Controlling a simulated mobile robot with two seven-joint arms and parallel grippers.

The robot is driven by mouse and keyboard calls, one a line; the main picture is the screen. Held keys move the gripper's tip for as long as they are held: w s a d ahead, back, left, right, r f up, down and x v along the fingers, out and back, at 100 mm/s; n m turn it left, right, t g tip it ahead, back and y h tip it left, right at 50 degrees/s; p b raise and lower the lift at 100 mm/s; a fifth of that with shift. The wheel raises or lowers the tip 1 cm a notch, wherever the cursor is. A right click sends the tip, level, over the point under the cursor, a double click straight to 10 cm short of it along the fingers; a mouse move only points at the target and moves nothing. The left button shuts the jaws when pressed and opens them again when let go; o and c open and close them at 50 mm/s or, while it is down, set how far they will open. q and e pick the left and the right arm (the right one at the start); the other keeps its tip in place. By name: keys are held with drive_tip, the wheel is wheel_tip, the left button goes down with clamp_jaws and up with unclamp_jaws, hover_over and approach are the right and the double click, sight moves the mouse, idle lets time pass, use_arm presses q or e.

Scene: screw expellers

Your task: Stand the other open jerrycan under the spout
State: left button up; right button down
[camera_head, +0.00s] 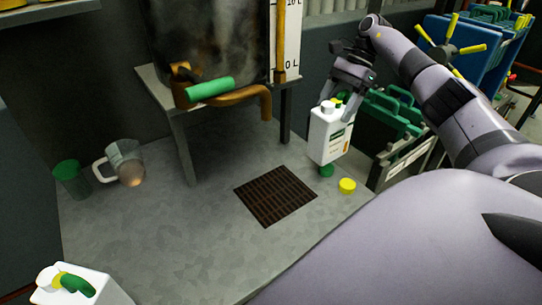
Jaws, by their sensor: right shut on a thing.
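My right gripper (338,96) is shut on the top of a white jerrycan (330,137). The jerrycan is upright with a slight tilt, with yellow and green at its top and a label on its side. It is right of the copper spout (266,106), apart from it; whether its base touches the floor I cannot tell. The spout comes from a dark tank (210,40) and has a green lever (210,88). Another white jerrycan (88,291), with green and yellow on top, is cut off at the bottom left. My left gripper is out of view.
A dark floor grate (275,196) lies in front of the stand (180,125). A yellow cap (347,186) and a green cap (326,171) are near the held jerrycan. A clear jug (127,164) and green cup (71,178) stand left. Green-handled items (385,110) are at right.

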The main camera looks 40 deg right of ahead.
use_arm(q)
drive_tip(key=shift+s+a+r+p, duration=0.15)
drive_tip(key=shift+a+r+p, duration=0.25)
drive_tip(key=shift+p, duration=0.6)
use_arm(e)
drive_tip(key=w+a+f, duration=0.1)
drive_tip(key=w+a, duration=0.1)
drive_tip(key=a, duration=1.6)
drive_tip(key=shift+f, duration=0.2)
